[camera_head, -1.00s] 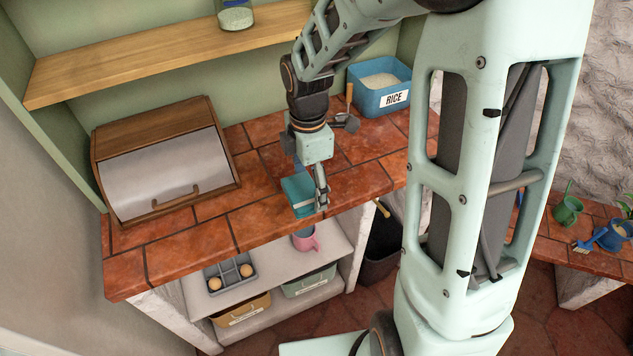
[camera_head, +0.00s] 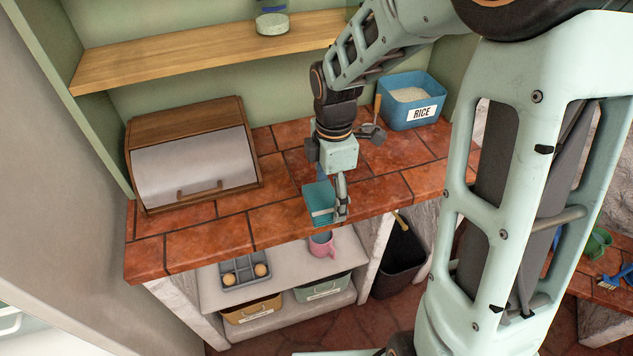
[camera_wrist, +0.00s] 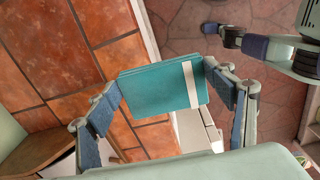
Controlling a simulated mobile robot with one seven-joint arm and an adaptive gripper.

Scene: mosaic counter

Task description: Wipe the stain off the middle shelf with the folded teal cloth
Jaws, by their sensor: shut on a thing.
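The folded teal cloth (camera_head: 318,203) is held in my gripper (camera_head: 337,205), near the front edge of the tiled counter. In the wrist view the cloth (camera_wrist: 160,88) shows a pale band and sits between the two fingers of my gripper (camera_wrist: 172,92). The middle shelf (camera_head: 283,263) is the pale shelf under the counter. It holds a grey egg tray (camera_head: 243,279) at its left and a pink mug (camera_head: 321,246) at its right. I cannot make out a stain on the visible part of the shelf; the counter hides its back.
A wooden bread box (camera_head: 190,155) stands on the counter (camera_head: 200,235) at left. A blue rice bin (camera_head: 408,103) is at the back right. Yellow (camera_head: 252,309) and green (camera_head: 323,287) bins sit below the shelf. A dark waste bin (camera_head: 398,265) stands right of it.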

